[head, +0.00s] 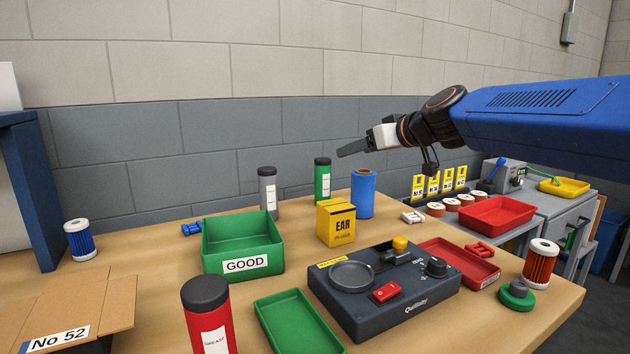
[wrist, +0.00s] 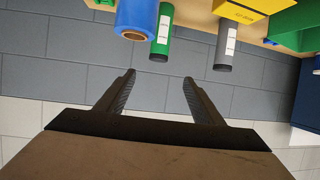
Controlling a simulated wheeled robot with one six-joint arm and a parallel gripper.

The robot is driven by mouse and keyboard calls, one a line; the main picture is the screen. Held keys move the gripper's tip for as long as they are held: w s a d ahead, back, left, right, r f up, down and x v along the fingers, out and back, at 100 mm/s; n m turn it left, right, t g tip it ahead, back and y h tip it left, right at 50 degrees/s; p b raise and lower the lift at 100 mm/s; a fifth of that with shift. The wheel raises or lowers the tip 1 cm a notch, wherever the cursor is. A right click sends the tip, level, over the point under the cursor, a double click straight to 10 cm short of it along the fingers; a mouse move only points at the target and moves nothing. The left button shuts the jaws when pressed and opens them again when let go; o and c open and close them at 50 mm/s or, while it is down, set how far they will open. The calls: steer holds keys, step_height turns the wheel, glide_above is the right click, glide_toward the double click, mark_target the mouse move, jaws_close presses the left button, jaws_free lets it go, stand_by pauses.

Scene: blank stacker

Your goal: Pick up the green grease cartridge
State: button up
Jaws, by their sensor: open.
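The green grease cartridge (head: 322,181) stands upright at the back of the table, with a black cap and a white label. It also shows in the wrist view (wrist: 163,32), upside down at the top, ahead of the fingertips and apart from them. My gripper (head: 352,148) is in the air above and to the right of the cartridge in the head view. In the wrist view my gripper (wrist: 159,76) has its two fingers apart with nothing between them.
A blue roll (head: 363,196) stands close to the right of the green cartridge. A grey cartridge (head: 268,191) stands to its left. A yellow ear plug box (head: 336,224) is in front. A red cartridge (head: 209,317), a green GOOD bin (head: 243,245) and a dark device (head: 368,309) are nearer.

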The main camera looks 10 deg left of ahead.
glide_toward(324, 159)
steer(key=x, duration=0.4)
steer(key=shift+s+a+f, duration=0.15)
steer(key=shift+a+f, duration=0.25)
steer(key=shift+a, duration=0.05)
steer(key=shift+w+x, duration=0.2)
steer(key=shift+x, duration=2.55)
steer(key=shift+d+r, duration=0.15)
steer(key=shift+c, duration=0.2)
jaws_close()
